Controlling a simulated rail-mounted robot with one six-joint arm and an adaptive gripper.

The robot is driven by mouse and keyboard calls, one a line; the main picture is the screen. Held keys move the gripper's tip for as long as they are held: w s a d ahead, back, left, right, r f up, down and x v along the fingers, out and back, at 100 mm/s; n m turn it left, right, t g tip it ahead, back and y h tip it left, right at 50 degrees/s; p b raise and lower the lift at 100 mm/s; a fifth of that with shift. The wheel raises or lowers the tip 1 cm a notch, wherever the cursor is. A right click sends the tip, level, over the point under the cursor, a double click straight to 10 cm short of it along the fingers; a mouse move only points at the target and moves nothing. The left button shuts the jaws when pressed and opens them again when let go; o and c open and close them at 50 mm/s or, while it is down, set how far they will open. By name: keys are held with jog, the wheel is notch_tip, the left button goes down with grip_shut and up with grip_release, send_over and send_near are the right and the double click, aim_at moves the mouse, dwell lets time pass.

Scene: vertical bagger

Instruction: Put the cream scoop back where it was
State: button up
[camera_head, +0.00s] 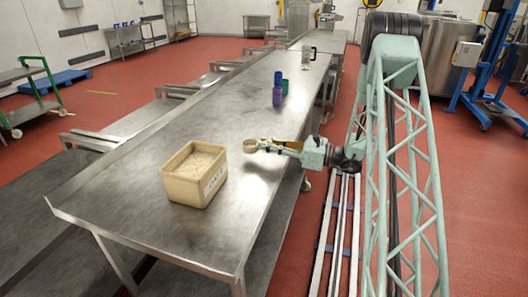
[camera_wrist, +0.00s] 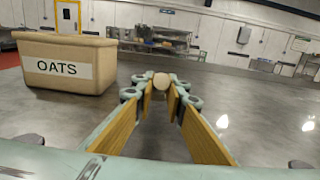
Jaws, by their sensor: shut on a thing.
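My gripper (camera_head: 270,147) is shut on the cream scoop (camera_head: 250,146) and holds it just above the steel table. The scoop's cup points away from my gripper. In the wrist view the scoop (camera_wrist: 161,78) shows as a small round end between the yellow-faced fingers (camera_wrist: 161,92); its handle is mostly hidden. The cream oats bin (camera_head: 182,190) stands on the table to the left of the scoop, open at the top and filled with pale oats. In the wrist view the bin (camera_wrist: 90,93) is at left, its OATS label facing me. Scoop and bin are apart.
A long steel table (camera_head: 125,205) carries everything, with clear surface around the bin. Farther along it stand a purple and blue container (camera_head: 277,96) and a clear jug (camera_head: 309,57). Stepped metal platforms (camera_head: 150,110) run along the table's left side.

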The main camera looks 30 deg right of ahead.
jog(key=shift+w+a, duration=0.15)
jog(key=shift+w, duration=0.25)
jog(key=shift+w+f+b, duration=0.2)
jog(key=shift+f+b, duration=0.5)
jog(key=shift+f, duration=1.15)
jog(key=shift+f, duration=0.15)
jog(key=o, duration=0.8)
jog(key=shift+o, duration=0.2)
jog(key=shift+r, duration=0.2)
jog(key=shift+s, duration=0.1)
jog(key=p+v, duration=0.2)
jog(key=v, duration=0.9)
jog(key=shift+s+d, duration=0.2)
jog(key=shift+d, duration=0.1)
